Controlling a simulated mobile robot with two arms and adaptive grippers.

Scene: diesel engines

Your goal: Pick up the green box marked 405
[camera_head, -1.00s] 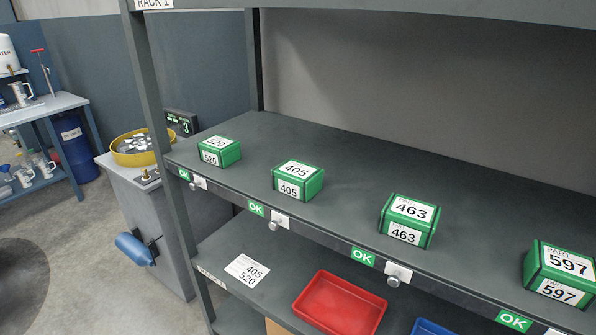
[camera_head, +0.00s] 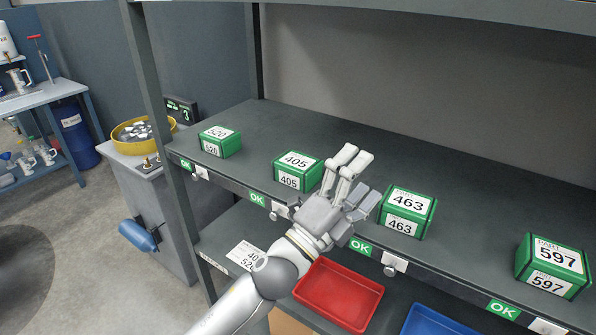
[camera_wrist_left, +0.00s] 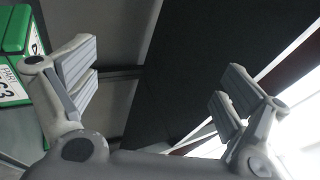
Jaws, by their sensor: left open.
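The green box marked 405 (camera_head: 298,171) sits on the upper dark shelf (camera_head: 330,140), left of the middle, with white labels on its top and front. My left gripper (camera_head: 355,178) is open and empty in front of the shelf, just right of the 405 box. Its fingers reach over the shelf edge, between the 405 box and the green box marked 463 (camera_head: 407,212). In the left wrist view the open fingers (camera_wrist_left: 155,85) have nothing between them. A green box (camera_wrist_left: 14,60) shows at that view's left edge, its label partly cut off. My right gripper is not seen.
Green boxes marked 520 (camera_head: 220,141) and 597 (camera_head: 553,266) stand on the same shelf. Below are a red tray (camera_head: 340,292), a blue tray (camera_head: 430,322) and a paper. A rack post (camera_head: 163,140) stands at left. The shelf behind the boxes is clear.

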